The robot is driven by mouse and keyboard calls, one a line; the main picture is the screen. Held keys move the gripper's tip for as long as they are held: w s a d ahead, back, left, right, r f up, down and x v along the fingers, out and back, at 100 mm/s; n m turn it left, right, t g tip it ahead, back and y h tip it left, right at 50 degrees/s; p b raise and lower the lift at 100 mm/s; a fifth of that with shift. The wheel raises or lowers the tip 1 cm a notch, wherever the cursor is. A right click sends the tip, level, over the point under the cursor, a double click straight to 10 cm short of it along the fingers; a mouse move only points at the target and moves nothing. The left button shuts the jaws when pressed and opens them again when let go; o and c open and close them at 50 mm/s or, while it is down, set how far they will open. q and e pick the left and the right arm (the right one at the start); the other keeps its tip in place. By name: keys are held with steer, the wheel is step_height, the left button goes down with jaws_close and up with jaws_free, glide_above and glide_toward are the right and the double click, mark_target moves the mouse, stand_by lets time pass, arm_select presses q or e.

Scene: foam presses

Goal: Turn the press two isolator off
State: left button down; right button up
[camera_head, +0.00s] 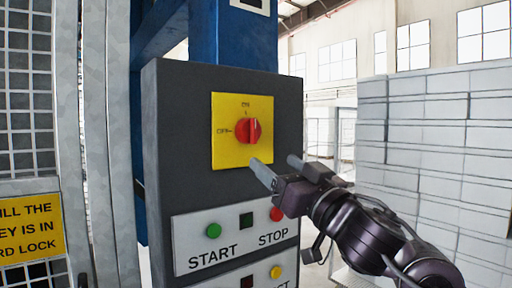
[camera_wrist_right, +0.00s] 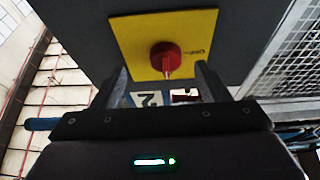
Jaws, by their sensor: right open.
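The isolator is a red rotary knob (camera_head: 248,131) on a yellow square plate (camera_head: 228,155), on the front of a dark grey control box (camera_head: 180,110). The knob's raised grip stands about upright, towards the ON mark above it; OFF is marked to its left. My right gripper (camera_head: 279,165) is open and empty, in front of the box, below and right of the knob and apart from it. In the right wrist view the knob (camera_wrist_right: 165,57) shows beyond and between the open fingertips (camera_wrist_right: 162,78), with the yellow plate (camera_wrist_right: 130,35) behind it. My left gripper is out of view.
Below the isolator are a green START button (camera_head: 214,230) and a red STOP button (camera_head: 276,214) on a white panel, with a yellow button (camera_head: 276,272) lower. A mesh guard with a yellow sign (camera_head: 35,228) stands left. Pale stacked blocks (camera_head: 440,150) stand right.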

mark_target(255, 137)
steer(key=shift+n+y, duration=0.3)
steer(key=shift+y, duration=0.1)
steer(key=w+a+r+p, duration=0.1)
steer(key=w+a+r, duration=0.1)
steer(key=w+a+r+p, duration=0.1)
steer(key=w+r+p, duration=0.1)
steer(key=shift+w+a+r, duration=0.15)
steer(key=shift+a+r, duration=0.2)
steer(key=shift+w+a+r+p, duration=0.1)
steer(key=shift+w+a+p, duration=0.2)
steer(key=shift+w+a, duration=0.15)
steer(key=shift+w+d, duration=0.1)
steer(key=c, duration=1)
